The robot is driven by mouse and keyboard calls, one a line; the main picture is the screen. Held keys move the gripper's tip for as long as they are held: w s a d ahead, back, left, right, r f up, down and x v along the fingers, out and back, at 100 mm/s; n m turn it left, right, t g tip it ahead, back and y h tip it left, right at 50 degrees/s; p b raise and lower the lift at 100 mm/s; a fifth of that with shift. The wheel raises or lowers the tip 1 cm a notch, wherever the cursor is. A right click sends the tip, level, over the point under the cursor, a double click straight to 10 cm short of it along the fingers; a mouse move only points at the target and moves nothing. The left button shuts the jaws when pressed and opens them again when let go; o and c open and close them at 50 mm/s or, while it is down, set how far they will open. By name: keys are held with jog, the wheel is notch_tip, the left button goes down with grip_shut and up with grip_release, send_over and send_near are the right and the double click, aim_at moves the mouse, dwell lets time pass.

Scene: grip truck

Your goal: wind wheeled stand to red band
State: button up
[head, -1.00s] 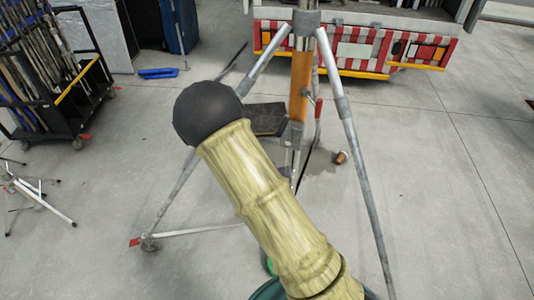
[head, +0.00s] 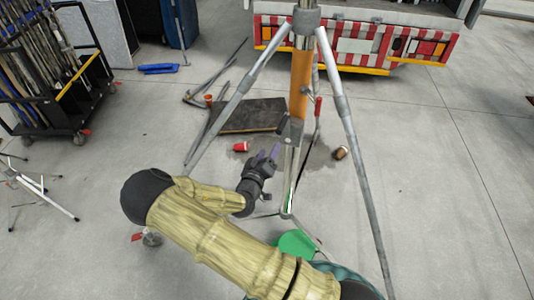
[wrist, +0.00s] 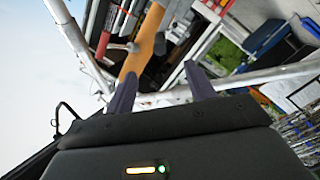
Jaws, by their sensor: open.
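The wheeled stand (head: 344,125) is a tall grey tripod with splayed legs and an orange centre column (head: 300,85). A red-handled lever (head: 318,107) shows just right of the column; I cannot tell whether it is the winding crank. I cannot make out a red band on the column. My gripper (head: 268,153) is open and empty, just left of the lower column, fingers pointing up. In the wrist view, the orange column (wrist: 143,45) rises beyond my open fingers (wrist: 160,88).
A dark board (head: 250,115) and a red cup (head: 240,147) lie on the floor behind the stand. A cart of poles (head: 62,95) is at left, with a folded stand (head: 42,195) before it. A red-and-white truck rear (head: 355,45) is behind. The right floor is clear.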

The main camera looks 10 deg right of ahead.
aim_at(282, 127)
jog(key=b+x, duration=0.2)
jog(key=x, duration=1)
jog(key=shift+w+d+f, duration=0.1)
jog(key=shift+d, duration=0.05)
jog(key=shift+w+d, duration=0.35)
jog(key=shift+w, duration=0.3)
jog(key=c, duration=1.1)
jog(key=shift+o, duration=0.2)
jog(key=shift+s+d+f, duration=0.1)
jog(key=shift+s+d, duration=0.35)
jog(key=shift+d, duration=0.25)
jog(key=shift+s+d, duration=0.4)
jog(key=shift+d, duration=0.3)
jog(key=shift+s+d, duration=0.45)
jog(key=shift+d, duration=0.25)
jog(key=d, duration=0.1)
jog(key=s+d+f+b, duration=0.1)
jog(key=s+d+b, duration=0.1)
jog(key=shift+d+f, duration=0.2)
jog(key=shift+f, duration=0.2)
